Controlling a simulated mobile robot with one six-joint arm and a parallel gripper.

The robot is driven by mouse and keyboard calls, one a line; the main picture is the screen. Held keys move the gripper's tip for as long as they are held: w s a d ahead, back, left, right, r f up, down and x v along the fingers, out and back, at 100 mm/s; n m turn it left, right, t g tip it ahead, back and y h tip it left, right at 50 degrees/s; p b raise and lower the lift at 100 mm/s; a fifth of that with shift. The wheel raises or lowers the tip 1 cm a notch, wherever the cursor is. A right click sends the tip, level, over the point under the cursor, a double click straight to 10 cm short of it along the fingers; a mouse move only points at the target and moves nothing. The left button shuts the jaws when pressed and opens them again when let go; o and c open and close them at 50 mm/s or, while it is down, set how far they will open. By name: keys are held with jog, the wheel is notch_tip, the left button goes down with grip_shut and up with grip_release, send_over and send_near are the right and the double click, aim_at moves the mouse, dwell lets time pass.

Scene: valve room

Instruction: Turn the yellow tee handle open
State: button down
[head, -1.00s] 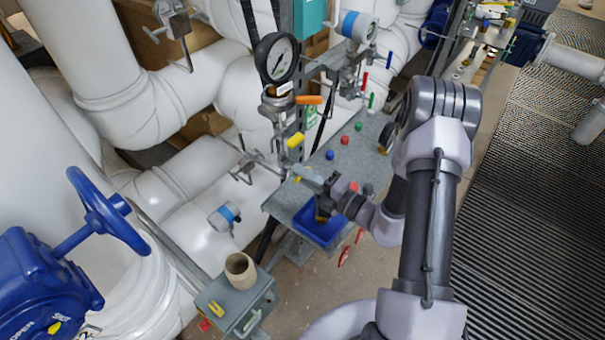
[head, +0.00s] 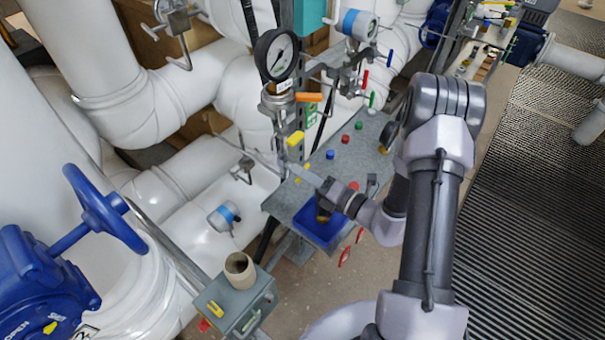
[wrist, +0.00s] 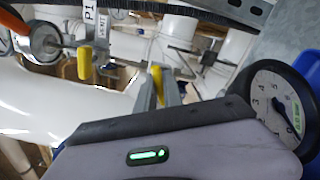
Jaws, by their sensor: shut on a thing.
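The yellow tee handle (wrist: 157,76) shows in the wrist view as a small upright yellow piece between the two grey fingertips. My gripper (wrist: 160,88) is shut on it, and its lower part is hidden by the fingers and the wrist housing. In the head view my gripper (head: 308,177) reaches left over the grey bench, beside the pipework under the gauge. The handle is too small and covered there to judge its angle. A second, larger yellow handle (head: 296,138) hangs above the gripper; it also shows at the left in the wrist view (wrist: 84,62).
A pressure gauge (head: 276,55) and an orange handle (head: 309,97) stand above. The grey bench (head: 352,160) carries coloured knobs and a blue tray (head: 319,232). A blue handwheel (head: 106,210) is at left. The ribbed floor (head: 520,230) at right is open.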

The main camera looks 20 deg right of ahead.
jog(key=n+b, duration=0.2)
jog(key=n, duration=0.4)
jog(key=shift+f+b, duration=0.15)
jog(key=shift+b, duration=0.2)
jog(key=n+b, duration=0.2)
jog(key=n, duration=0.2)
jog(key=shift+b, duration=0.3)
jog(key=shift+n+b, duration=0.65)
jog(key=shift+n, duration=0.45)
jog(key=c, duration=1.5)
grip_release()
